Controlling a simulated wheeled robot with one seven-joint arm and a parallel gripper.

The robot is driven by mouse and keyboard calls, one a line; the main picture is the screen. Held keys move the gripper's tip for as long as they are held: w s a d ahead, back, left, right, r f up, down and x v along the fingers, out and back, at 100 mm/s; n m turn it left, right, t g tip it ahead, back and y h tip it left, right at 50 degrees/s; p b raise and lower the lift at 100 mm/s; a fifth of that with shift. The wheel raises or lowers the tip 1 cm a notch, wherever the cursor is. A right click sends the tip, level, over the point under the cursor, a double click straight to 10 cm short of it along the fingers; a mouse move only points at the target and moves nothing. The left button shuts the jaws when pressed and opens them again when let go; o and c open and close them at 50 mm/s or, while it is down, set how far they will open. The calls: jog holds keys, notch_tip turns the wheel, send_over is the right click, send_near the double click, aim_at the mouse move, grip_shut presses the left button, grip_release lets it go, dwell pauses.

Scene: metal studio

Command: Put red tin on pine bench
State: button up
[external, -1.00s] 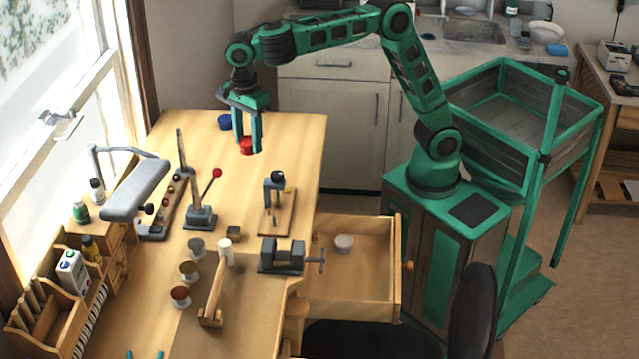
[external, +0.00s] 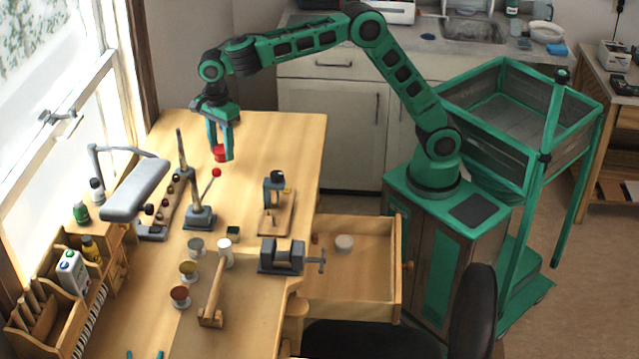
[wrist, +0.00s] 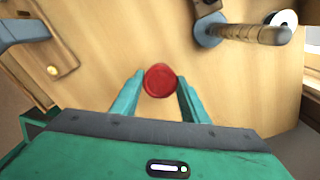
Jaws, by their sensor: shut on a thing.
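The red tin (external: 219,153) is held between the fingers of my gripper (external: 221,157), over the far part of the pine bench (external: 285,140). In the wrist view the round red lid of the tin (wrist: 160,80) sits between the two green fingertips, with the bench top (wrist: 110,45) beyond it. The tin seems to be above the bench top. I cannot tell the exact height of the gap.
A lever with a red knob (external: 201,216) and a rail of small knobs stand in front of my gripper. A grey lamp (external: 135,190), small stand (external: 273,205), vise (external: 282,256) and several small tins are nearer. The back right of the bench is clear. A drawer (external: 350,270) stands open.

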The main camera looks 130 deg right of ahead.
aim_at(222, 148)
jog(key=shift+f, duration=1.85)
jog(key=o, duration=1.1)
jog(key=shift+f, duration=0.1)
jog(key=shift+c, duration=0.2)
